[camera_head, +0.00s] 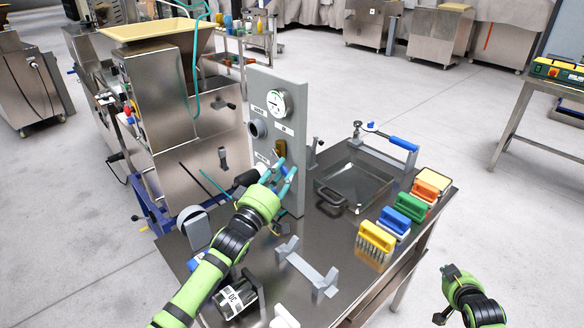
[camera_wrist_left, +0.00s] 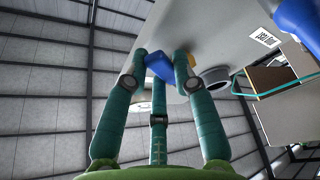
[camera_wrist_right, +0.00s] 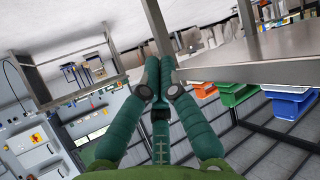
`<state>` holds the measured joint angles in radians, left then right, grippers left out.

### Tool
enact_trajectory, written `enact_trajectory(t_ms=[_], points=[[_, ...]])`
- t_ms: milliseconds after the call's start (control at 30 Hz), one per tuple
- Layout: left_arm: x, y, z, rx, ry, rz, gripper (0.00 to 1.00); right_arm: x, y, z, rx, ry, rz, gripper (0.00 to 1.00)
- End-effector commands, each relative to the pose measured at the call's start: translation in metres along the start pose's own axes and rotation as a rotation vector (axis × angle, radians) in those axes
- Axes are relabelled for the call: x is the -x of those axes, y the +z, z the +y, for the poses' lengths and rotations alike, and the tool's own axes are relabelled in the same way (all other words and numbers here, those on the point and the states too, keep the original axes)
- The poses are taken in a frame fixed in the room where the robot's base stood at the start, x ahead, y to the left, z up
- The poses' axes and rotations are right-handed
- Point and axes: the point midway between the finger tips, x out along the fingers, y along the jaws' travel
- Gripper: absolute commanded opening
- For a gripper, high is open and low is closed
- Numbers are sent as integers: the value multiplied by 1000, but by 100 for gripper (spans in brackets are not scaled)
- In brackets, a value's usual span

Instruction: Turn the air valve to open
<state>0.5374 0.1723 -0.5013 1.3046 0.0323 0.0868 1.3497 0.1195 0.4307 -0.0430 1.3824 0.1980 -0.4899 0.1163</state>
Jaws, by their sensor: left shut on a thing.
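The grey upright panel (camera_head: 290,112) stands on the metal table and carries a round gauge (camera_head: 276,103), a grey round fitting and a yellow-brown part. The blue air valve handle (camera_head: 289,170) is low on the panel, partly hidden by my fingers. My left gripper (camera_head: 284,172) is at the panel, its teal fingers shut on the handle. In the left wrist view the blue handle (camera_wrist_left: 159,68) sits between the fingertips. Whether the valve is open cannot be read. My right gripper (camera_wrist_right: 159,68) is shut and empty, away from the panel, beside the table's right side.
The table holds a metal tray (camera_head: 352,186), several coloured brushes (camera_head: 402,215), a grey bracket (camera_head: 307,270) and a blue-handled tool (camera_head: 404,143). A large dough machine (camera_head: 190,110) stands close behind the panel to the left.

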Motion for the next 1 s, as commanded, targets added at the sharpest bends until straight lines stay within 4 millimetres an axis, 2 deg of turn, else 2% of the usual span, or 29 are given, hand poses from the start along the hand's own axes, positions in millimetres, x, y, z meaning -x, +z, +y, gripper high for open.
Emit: enact_trajectory(t_ms=[33,100,167,200,267,300,400,533,600,700,833,1000], points=[[0,-2,1,0,2,2,0,6,-53,1,-7,-12,77,0],[0,-1,1,0,2,2,0,19,-113,-16,-21,-67,159,0],[0,-1,1,0,2,2,0,33,-155,-46,-25,-148,209,0],[0,-1,1,0,2,2,0,44,-178,-72,-23,-215,235,0],[-1,-1,1,0,2,2,0,64,-208,-111,-10,-321,268,0],[-1,-1,1,0,2,2,0,78,-225,-137,4,-392,287,0],[-1,-2,1,0,2,2,0,118,-257,-195,52,-558,332,0],[0,-2,1,0,2,3,0,166,-281,-248,120,-727,378,0],[0,-2,1,0,2,3,0,185,-288,-266,150,-790,395,0],[0,-2,1,0,2,3,0,203,-292,-282,179,-845,410,0],[0,-2,1,0,2,3,0,207,-296,-293,188,-870,417,0],[-1,-2,1,-1,2,3,0,191,-304,-314,185,-871,416,0]])
